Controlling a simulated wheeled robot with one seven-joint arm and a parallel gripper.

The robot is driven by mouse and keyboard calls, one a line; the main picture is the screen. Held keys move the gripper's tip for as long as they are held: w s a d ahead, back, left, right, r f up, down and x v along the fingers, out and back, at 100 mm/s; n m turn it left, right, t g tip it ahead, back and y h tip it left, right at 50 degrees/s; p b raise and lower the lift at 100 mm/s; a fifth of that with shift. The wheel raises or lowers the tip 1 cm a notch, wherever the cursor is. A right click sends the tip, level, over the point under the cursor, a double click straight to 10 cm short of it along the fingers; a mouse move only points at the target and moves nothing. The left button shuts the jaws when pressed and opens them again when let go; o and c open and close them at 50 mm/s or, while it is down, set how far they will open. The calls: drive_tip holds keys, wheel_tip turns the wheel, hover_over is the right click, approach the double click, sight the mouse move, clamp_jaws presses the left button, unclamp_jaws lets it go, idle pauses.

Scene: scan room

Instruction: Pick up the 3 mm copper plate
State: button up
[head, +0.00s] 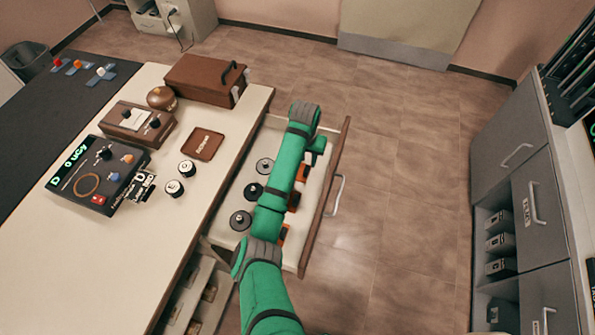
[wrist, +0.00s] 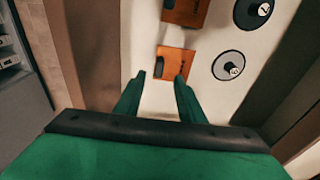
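Orange-brown copper plates with dark grips lie in the open drawer. One plate (wrist: 177,62) is just beyond my fingertips in the wrist view, and a second plate (wrist: 186,12) lies farther up. My gripper (wrist: 159,76) is open and empty, with its green fingers apart near the closer plate's lower edge. I cannot tell the height between fingertips and plate. In the head view my arm partly covers the plates; one plate (head: 283,235) shows at its right edge. The thickness marks are too small to read, so I cannot tell which plate is 3 mm.
The pulled-out drawer (head: 323,190) also holds round grey discs (head: 241,220), with one disc (wrist: 232,65) right of the closer plate. The bench (head: 210,185) at left carries a meter box (head: 95,175) and a brown case (head: 205,78). Grey cabinets (head: 515,180) stand at right; the floor between is clear.

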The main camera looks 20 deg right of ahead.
sight(306, 169)
drive_tip(key=shift+w+d+f, duration=0.15)
drive_tip(key=shift+f, duration=1.2)
drive_tip(key=shift+w+d+f, duration=0.1)
drive_tip(key=shift+w+f, duration=0.1)
drive_tip(key=shift+f, duration=1.2)
drive_tip(key=shift+w+d+f, duration=0.15)
drive_tip(key=shift+f, duration=1.2)
clamp_jaws()
